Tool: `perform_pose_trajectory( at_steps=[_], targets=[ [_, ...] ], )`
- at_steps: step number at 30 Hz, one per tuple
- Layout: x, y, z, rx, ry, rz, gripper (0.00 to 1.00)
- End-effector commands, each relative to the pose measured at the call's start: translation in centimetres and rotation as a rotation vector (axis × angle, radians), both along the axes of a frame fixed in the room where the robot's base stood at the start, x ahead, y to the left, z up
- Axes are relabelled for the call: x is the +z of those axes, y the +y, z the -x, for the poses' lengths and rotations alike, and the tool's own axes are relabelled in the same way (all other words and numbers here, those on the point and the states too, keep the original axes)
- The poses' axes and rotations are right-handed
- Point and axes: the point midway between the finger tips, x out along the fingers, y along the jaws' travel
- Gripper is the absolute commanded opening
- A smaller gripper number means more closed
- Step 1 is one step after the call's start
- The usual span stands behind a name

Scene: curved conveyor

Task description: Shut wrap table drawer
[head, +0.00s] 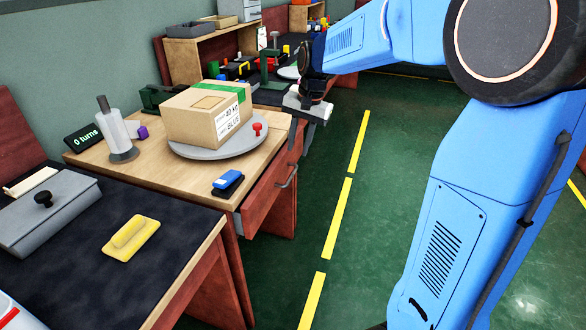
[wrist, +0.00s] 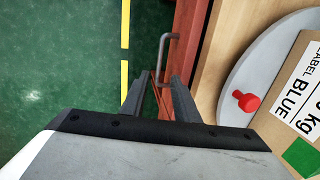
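The wrap table (head: 188,174) has a pale wooden top. Its red-brown drawer (head: 266,196) is on the side facing the aisle, with a grey bar handle (head: 290,177). The drawer front seems to stand slightly out from the table edge; how far is hard to tell. In the wrist view, the handle (wrist: 163,48) lies just beyond the fingertips, beside the red drawer front (wrist: 187,45). My gripper (wrist: 160,78) is open, with nothing visible between its fingers. In the head view, my gripper (head: 308,108) is above the far end of the drawer side.
A taped box (head: 190,118) sits on a grey turntable (head: 205,149) with a red knob. A blue-topped block (head: 228,182) lies near the table edge. A dark-topped bench (head: 165,225) is nearer. The green aisle floor (head: 385,180) is clear.

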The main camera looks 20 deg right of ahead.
Motion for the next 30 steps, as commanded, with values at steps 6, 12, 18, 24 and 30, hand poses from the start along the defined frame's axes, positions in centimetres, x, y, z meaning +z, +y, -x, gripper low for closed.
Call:
perform_pose_trajectory(
  at_steps=[6, 12, 18, 24, 30],
  targets=[
    [-3.9, 0.6, -0.3, 0.001, 0.004, -0.001, 0.28],
    [-7.0, 1.1, -0.7, 0.002, 0.003, 0.0, 0.28],
    [-9.0, 1.4, -0.9, 0.0, 0.001, 0.0, 0.28],
    [-9.5, 1.4, -1.0, 0.0, 0.0, 0.0, 0.28],
    [-9.5, 1.4, -1.0, 0.0, 0.0, 0.0, 0.28]
  ],
)
